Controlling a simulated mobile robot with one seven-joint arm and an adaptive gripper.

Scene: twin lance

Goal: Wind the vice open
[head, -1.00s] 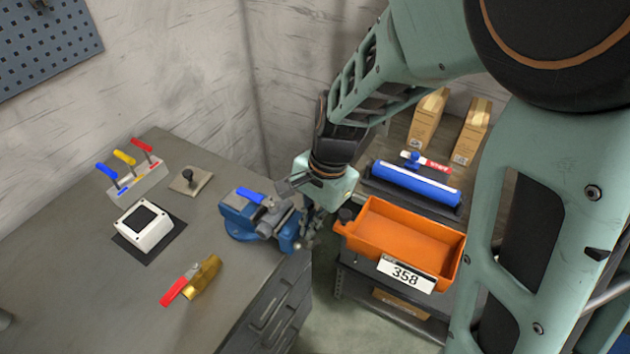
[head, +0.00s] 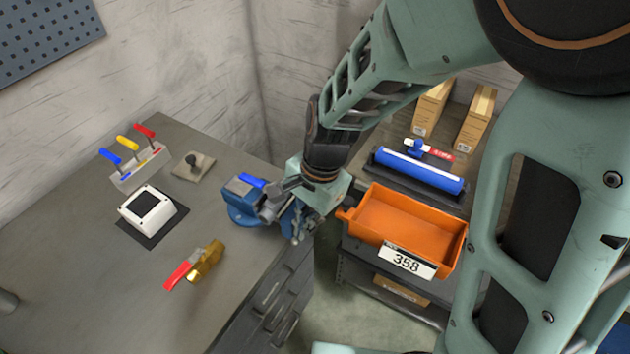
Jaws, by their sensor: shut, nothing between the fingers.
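The blue vice (head: 243,204) stands at the right edge of the grey workbench, with grey metal jaws and a small bright blue piece (head: 252,181) on top at its back. My gripper (head: 298,232) is at the vice's right end, beyond the bench edge, pointing down with its fingers shut. The fingers are close to the vice's screw end; whether they touch the handle cannot be told. The vice's handle is hidden or too small to make out behind my gripper and wrist.
On the bench (head: 90,250) are a tool rack (head: 140,168) with coloured handles, a white box (head: 150,212), a knobbed plate (head: 194,166) and a red-handled brass tool (head: 196,265). An orange bin (head: 408,222) marked 358 and a blue roll (head: 420,172) are right of my gripper.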

